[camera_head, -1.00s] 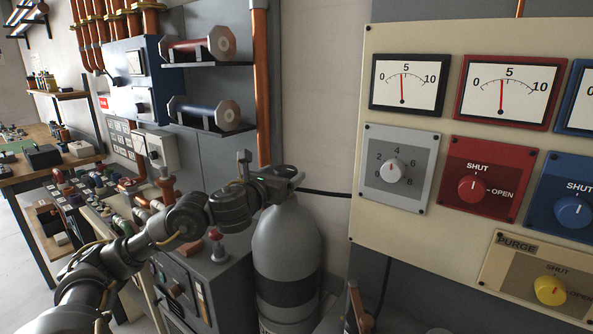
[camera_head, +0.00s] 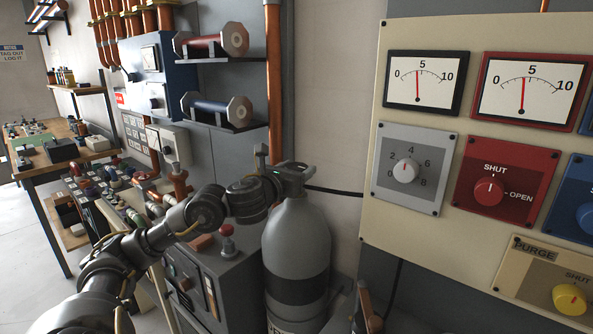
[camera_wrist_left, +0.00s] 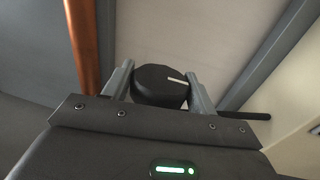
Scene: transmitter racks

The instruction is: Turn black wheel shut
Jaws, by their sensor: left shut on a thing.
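The black wheel (camera_wrist_left: 155,88) shows in the left wrist view as a dark round knob with a white line on its top, at the right side of its face. My left gripper (camera_wrist_left: 160,90) is shut on it, with one grey finger on each side. In the head view the left gripper (camera_head: 294,170) is at the top of a grey gas cylinder (camera_head: 297,245). The wheel itself is hidden or too small to tell there. My right gripper is not in view.
A cream panel (camera_head: 370,205) with gauges and coloured knobs stands to the right. A copper pipe (camera_head: 273,80) runs down behind the gripper. A black hose (camera_head: 335,190) leads right from the cylinder top. A grey cabinet with a red button (camera_head: 227,230) stands left of the cylinder.

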